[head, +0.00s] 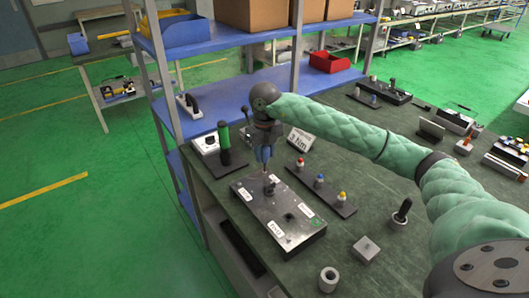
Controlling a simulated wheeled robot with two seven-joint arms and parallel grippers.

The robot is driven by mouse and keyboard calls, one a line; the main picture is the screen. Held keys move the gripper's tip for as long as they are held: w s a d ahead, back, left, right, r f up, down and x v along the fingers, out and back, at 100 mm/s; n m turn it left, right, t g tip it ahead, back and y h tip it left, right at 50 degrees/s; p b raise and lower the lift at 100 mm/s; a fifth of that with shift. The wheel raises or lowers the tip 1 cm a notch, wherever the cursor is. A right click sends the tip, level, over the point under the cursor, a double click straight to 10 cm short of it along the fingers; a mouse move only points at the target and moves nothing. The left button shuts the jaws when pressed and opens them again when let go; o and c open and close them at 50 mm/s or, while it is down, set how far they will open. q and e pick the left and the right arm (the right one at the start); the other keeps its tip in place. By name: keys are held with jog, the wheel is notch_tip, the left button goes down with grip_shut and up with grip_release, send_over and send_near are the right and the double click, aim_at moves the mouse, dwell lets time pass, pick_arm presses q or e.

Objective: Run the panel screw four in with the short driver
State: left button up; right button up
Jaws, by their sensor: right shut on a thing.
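My right gripper (264,138) reaches in from the right and points down over the far end of the panel. It is shut on a driver (264,154) with a bluish handle. The driver stands about upright, and its lower end is at or just above the panel's far end. I cannot tell if it touches a screw. The panel (256,211) is a grey metal plate on a dark base, with several white labels and a dark round part (288,217) near its middle. The individual screws are too small to make out. My left gripper is not in view.
A green-handled tool (224,143) stands upright left of my gripper. A small sign (299,140) stands behind the panel. A dark rack (335,200) with coloured-top pieces lies to the right. A metal block (366,249), a ring (329,279) and a black-knobbed part (402,212) stand nearer.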

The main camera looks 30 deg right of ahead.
jog(key=shift+m, duration=0.8)
jog(key=shift+m, duration=2)
